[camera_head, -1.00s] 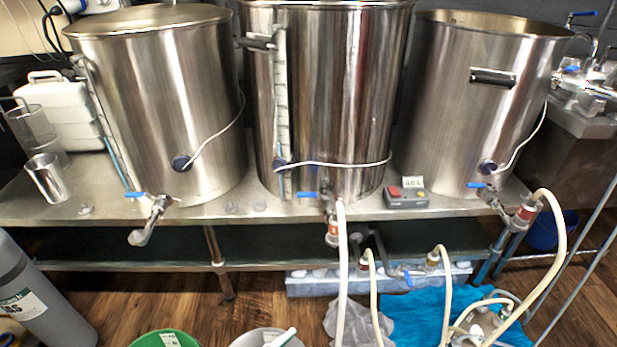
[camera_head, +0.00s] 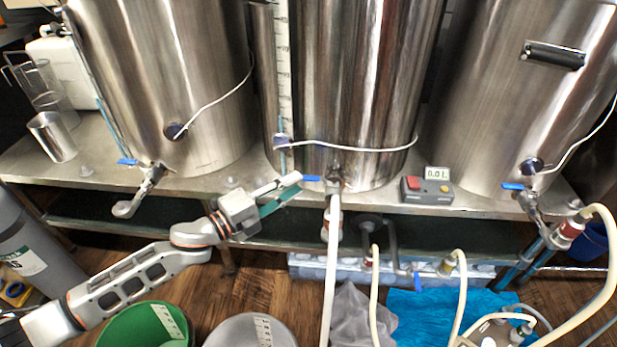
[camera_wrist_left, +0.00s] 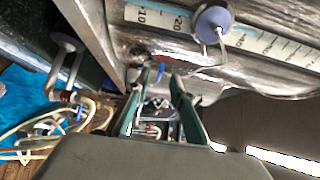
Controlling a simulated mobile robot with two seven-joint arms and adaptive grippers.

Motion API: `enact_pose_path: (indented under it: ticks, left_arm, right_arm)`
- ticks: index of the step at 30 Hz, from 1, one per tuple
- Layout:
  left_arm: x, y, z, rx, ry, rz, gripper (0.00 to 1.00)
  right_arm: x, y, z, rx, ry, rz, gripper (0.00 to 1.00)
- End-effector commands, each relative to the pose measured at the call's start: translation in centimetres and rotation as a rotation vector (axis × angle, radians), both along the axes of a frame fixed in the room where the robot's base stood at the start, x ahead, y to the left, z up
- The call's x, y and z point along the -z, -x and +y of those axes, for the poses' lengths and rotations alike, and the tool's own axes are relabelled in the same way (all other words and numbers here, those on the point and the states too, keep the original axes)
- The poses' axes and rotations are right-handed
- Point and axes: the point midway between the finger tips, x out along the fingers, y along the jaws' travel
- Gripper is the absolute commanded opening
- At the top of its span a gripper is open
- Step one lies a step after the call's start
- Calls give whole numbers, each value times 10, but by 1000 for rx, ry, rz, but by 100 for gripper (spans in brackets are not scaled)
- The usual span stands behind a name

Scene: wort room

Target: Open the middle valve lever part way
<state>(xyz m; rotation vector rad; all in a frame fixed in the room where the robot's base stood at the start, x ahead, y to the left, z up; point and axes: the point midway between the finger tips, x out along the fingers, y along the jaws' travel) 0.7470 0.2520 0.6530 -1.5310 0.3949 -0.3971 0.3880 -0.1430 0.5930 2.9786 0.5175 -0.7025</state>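The middle valve lever (camera_head: 312,179) is a short blue handle pointing left from the valve (camera_head: 335,180) at the foot of the middle steel kettle (camera_head: 350,90). My left gripper (camera_head: 295,184) comes in from the left, its fingertips just left of the lever's end. In the left wrist view my left gripper (camera_wrist_left: 157,97) has two green fingers spread apart, with nothing clearly held between them. The blue lever (camera_wrist_left: 160,72) shows just beyond the fingertips; whether they touch is unclear. My right gripper is not in view.
A pale hose (camera_head: 331,270) hangs below the middle valve. The left valve has a blue lever (camera_head: 127,162), and the right one too (camera_head: 513,186). A controller box (camera_head: 426,190) sits right of the middle valve. A green bucket (camera_head: 150,325) stands below my arm.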

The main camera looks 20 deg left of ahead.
Motion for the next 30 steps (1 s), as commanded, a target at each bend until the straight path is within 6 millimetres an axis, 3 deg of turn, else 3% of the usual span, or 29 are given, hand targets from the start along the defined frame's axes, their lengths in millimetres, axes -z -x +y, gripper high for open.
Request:
enact_pose_path:
  ticks: [10, 23, 26, 30]
  left_arm:
    - [2, -36, -21, 1, 4, 3, 24]
    - [0, -43, -25, 0, 3, 2, 24]
    - [0, -43, -25, 0, 3, 2, 3]
    - [0, -43, -25, 0, 3, 2, 0]
  right_arm:
    - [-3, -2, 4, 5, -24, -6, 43]
    - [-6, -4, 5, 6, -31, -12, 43]
    - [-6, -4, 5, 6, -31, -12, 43]
    - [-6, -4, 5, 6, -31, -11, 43]
